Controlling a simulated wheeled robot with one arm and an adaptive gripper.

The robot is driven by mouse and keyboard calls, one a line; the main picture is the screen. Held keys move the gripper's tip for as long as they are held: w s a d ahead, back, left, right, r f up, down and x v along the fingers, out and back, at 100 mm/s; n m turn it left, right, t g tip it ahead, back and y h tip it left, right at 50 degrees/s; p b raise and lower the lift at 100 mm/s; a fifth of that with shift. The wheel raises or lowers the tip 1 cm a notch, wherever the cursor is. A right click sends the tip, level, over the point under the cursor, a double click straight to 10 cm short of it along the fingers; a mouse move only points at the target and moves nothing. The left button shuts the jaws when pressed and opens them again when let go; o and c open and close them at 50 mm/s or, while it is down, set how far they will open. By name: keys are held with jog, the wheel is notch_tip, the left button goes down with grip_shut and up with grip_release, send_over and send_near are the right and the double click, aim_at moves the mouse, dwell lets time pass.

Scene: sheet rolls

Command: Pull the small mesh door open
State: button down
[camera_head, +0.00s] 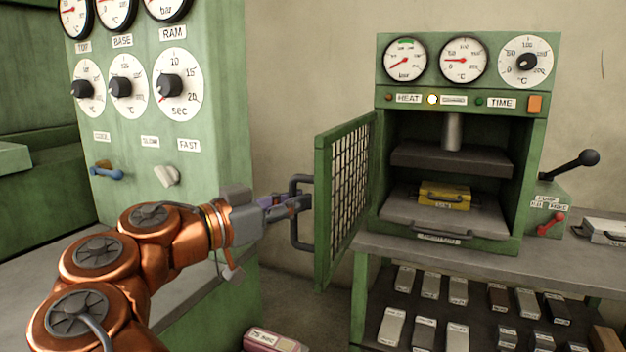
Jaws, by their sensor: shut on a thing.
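The small mesh door (350,185) has a green frame and dark wire mesh. It stands swung well open, out from the left side of the green press (526,125). Its dark bar handle (296,240) sticks out to the left of the door. My gripper (299,204) reaches in from the left and is shut on this handle near its middle. The fingertips are small and partly merge with the handle. Inside the open press, a yellow block (445,193) rests on the lower plate, below a dark upper plate (448,157).
A green gauge cabinet (140,140) with dials and knobs stands close behind my arm at left. A grey bench (480,255) carries the press, with several metal blocks on a shelf below. A black-knobbed lever (570,165) is at right. A pink box (270,341) lies low in front.

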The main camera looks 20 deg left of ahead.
jog(key=shift+s+a+p, duration=0.1)
jog(key=shift+a+p, duration=0.2)
jog(key=shift+p, duration=0.6)
jog(key=shift+d+f+g+h, duration=0.15)
jog(key=shift+f+g+h, duration=0.15)
jog(key=shift+f, duration=0.4)
jog(key=c, duration=1.5)
grip_release()
jog(key=shift+w+f, duration=0.1)
jog(key=shift+w, duration=0.1)
jog(key=o, duration=0.3)
jog(key=shift+r, duration=0.2)
jog(key=shift+s+b, duration=0.1)
jog(key=shift+b, duration=0.4)
